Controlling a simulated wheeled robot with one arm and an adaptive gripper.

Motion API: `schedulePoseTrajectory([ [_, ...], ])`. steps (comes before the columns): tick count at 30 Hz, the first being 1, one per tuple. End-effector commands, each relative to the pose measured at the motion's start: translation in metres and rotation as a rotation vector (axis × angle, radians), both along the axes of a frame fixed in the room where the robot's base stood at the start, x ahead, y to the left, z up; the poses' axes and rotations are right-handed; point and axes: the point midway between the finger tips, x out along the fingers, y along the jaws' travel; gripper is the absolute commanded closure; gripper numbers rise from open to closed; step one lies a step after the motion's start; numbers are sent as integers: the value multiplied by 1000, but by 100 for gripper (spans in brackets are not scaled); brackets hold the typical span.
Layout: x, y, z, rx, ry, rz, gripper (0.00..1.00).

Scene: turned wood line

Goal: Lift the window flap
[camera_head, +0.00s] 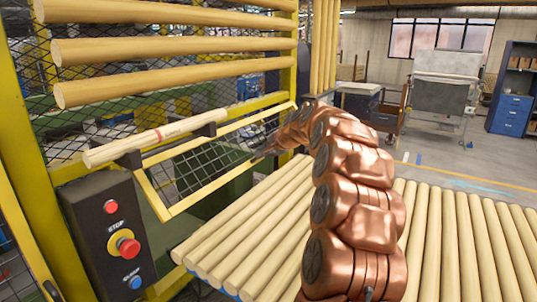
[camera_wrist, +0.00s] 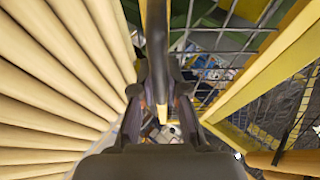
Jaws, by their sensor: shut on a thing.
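The window flap (camera_head: 205,196) is a yellow frame with dark wire mesh, left of centre in the head view. It slants out from the yellow guard frame. My gripper (camera_head: 264,150) is at the flap's right end, by its lower corner, partly hidden by my copper-coloured arm. In the wrist view my gripper (camera_wrist: 160,98) has its fingers closed around a narrow dark bar with a yellow end, which seems to be part of the flap. A yellow frame bar (camera_wrist: 265,65) and mesh show to the right there. The exact contact is hard to see.
A turned wooden rod (camera_head: 150,138) rests on dark brackets above the flap. A control box (camera_head: 95,225) with a red stop button stands at left. Wooden rods (camera_head: 250,220) lie in rows below the flap. More rods (camera_head: 180,47) hang across the guard mesh. Open floor lies at right.

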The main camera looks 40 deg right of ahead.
Motion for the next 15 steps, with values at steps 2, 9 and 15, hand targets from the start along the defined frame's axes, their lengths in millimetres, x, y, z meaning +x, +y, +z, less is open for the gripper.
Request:
schedulePoseTrajectory([
  [2, -2, -2, 3, -1, -3, -2, 100],
  [9, -3, -2, 6, -1, -4, -2, 100],
  [15, -3, -3, 6, -2, -5, -2, 100],
])
